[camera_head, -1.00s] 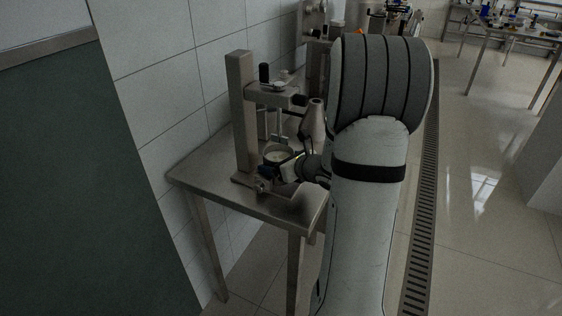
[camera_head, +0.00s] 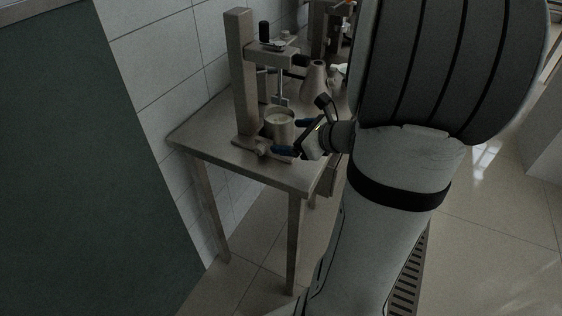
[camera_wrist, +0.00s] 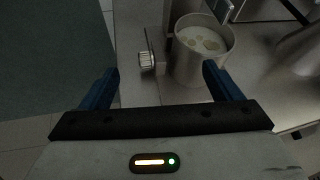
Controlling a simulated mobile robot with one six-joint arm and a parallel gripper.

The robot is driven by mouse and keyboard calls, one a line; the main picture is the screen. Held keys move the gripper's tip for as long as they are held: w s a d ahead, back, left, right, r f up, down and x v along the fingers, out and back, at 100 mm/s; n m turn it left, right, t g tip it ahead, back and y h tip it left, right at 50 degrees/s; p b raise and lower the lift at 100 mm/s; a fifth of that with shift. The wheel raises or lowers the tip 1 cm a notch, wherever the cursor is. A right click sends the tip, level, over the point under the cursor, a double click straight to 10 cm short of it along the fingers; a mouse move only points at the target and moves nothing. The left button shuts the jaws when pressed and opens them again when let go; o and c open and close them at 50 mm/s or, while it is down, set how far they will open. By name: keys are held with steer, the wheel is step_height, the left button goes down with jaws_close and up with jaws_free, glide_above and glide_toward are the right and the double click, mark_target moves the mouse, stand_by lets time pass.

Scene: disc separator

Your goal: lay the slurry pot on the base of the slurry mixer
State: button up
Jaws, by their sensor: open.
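The slurry pot (camera_head: 279,126) is a grey, upright, open-topped cylinder with pale, spotted liquid inside. It stands at the front of the slurry mixer (camera_head: 243,75), below its stirrer rod (camera_head: 282,98), and appears to rest on the mixer's base (camera_head: 247,143). Their exact contact is hidden. In the wrist view the pot (camera_wrist: 202,62) stands ahead of my gripper (camera_wrist: 160,72), right of centre, beside a ridged knob (camera_wrist: 147,60). My gripper (camera_head: 297,137) is open and empty, its blue fingers apart, just right of and in front of the pot. The right finger overlaps the pot's lower edge in the wrist view.
The metal table (camera_head: 185,138) has bare room at its left and front edges. A cone-shaped flask (camera_head: 314,82) stands behind and right of the pot. The mixer's arm (camera_head: 275,57) overhangs the pot. A tiled wall (camera_head: 160,70) runs behind the table.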

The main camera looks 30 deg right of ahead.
steer(key=s+a+n+g+y, duration=0.2)
steer(key=s+a+n+g, duration=0.15)
steer(key=a+n, duration=0.55)
steer(key=s+a+n+g+h, duration=0.2)
steer(key=s+n, duration=0.3)
steer(key=n, duration=0.5)
steer(key=s+a+n+g+h, duration=0.2)
steer(key=s+n+h, duration=0.3)
steer(key=n, duration=0.5)
steer(key=shift+s+a+r+g, duration=0.45)
steer(key=shift+s+g, duration=0.2)
steer(key=shift+g, duration=0.1)
steer(key=shift+p+v, duration=1.1)
steer(key=shift+v, duration=0.1)
steer(key=shift+w, duration=0.1)
